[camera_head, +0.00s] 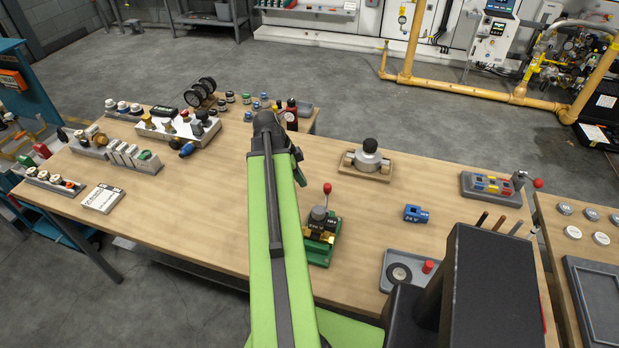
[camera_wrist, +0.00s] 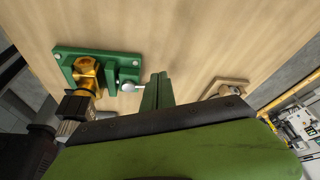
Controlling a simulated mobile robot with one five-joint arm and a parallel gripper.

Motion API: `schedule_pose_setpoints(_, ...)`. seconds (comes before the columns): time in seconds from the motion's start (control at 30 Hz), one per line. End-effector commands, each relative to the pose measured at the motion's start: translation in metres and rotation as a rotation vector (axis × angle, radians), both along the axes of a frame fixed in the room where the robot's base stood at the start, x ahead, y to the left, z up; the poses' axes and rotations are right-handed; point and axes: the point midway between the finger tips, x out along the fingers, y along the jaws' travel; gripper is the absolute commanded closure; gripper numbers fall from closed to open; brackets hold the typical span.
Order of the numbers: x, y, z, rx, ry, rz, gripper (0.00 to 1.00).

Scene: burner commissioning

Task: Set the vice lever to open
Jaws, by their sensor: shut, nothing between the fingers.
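A green vice (camera_head: 321,251) stands on the bench, right of my arm in the head view. Brass and black parts sit in it, with a grey cylinder and a red-knobbed upright lever (camera_head: 327,190) above. In the wrist view the green vice (camera_wrist: 92,52) holds a brass body (camera_wrist: 86,72), and a short silver rod (camera_wrist: 131,87) sticks out at its right side. I cannot tell which of these is the vice lever. My gripper (camera_wrist: 160,76) is shut and empty, just right of the silver rod, apparently apart from it. It is partly hidden behind my arm in the head view.
A round grey part on a wooden base (camera_head: 367,162) stands behind the vice. A blue block (camera_head: 416,214) and a grey tray (camera_head: 391,258) lie to the right. Several gauges and fittings fill the bench's left side.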

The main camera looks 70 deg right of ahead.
Motion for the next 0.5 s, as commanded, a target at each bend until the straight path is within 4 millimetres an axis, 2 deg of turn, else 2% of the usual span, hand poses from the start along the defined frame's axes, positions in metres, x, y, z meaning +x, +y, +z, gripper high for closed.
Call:
schedule_pose_setpoints(0.03, 0.005, 0.002, 0.025, 0.0, 0.0, 0.002, 1.0)
schedule_pose_setpoints(0.2, 0.016, 0.008, 0.052, 0.001, -0.001, 0.002, 1.0)
schedule_pose_setpoints(0.33, 0.021, 0.011, 0.061, 0.002, -0.001, 0.002, 1.0)
schedule_pose_setpoints(0.5, 0.024, 0.013, 0.063, 0.002, -0.001, 0.003, 1.0)
